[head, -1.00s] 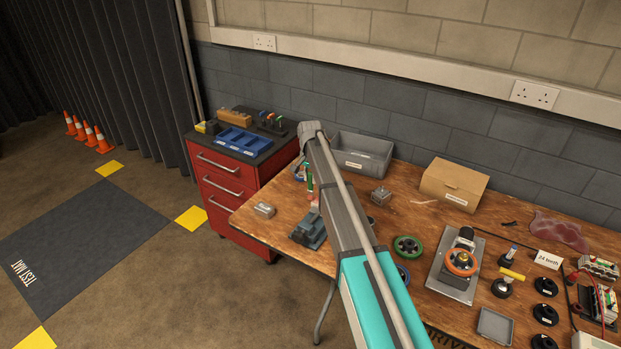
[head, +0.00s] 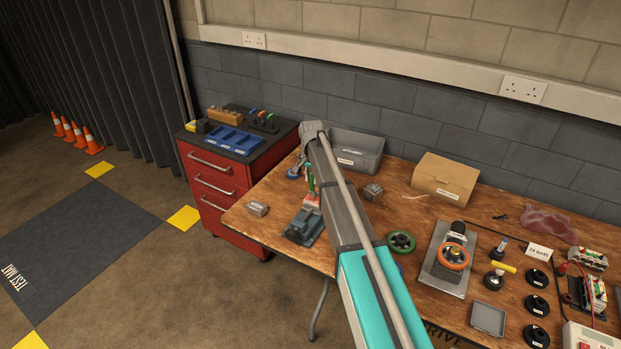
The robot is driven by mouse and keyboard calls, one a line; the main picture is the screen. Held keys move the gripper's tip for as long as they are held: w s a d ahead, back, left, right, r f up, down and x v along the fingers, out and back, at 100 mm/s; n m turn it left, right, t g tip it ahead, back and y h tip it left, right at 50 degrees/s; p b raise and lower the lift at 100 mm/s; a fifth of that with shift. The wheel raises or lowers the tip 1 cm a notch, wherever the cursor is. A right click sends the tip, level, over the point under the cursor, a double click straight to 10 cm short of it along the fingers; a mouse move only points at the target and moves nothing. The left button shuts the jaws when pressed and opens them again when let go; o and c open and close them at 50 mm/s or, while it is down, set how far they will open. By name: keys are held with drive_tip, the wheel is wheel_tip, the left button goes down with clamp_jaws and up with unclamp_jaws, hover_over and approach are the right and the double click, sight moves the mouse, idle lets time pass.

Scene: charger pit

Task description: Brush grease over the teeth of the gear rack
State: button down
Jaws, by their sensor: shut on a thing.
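My arm crosses the middle of the head view, and its grey end section hides the space behind it. A grey-green vise (head: 304,227) stands on the bench (head: 262,231) beside the arm. The teeth of the gear rack cannot be made out.
A grey bin (head: 358,161) and a cardboard box (head: 444,181) stand at the back. A metal block (head: 257,208) lies near the left edge. Right of the arm are a green-rimmed wheel (head: 401,243), an orange ring fixture (head: 453,256) and several black gears. A red drawer cabinet (head: 213,184) adjoins the bench.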

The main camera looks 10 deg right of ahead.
drive_tip(key=shift+s+d, duration=0.1)
drive_tip(key=shift+s+d, duration=0.55)
drive_tip(key=shift+d, duration=0.2)
drive_tip(key=shift+s+d, duration=0.55)
drive_tip(key=shift+d, duration=0.15)
drive_tip(key=shift+d, duration=0.1)
drive_tip(key=shift+s+d, duration=1.15)
drive_tip(key=shift+d, duration=0.3)
drive_tip(key=shift+r, duration=0.1)
wheel_tip(320, 180, up, 6)
drive_tip(key=p, duration=0.6)
wheel_tip(320, 180, up, 3)
drive_tip(key=p, duration=0.3)
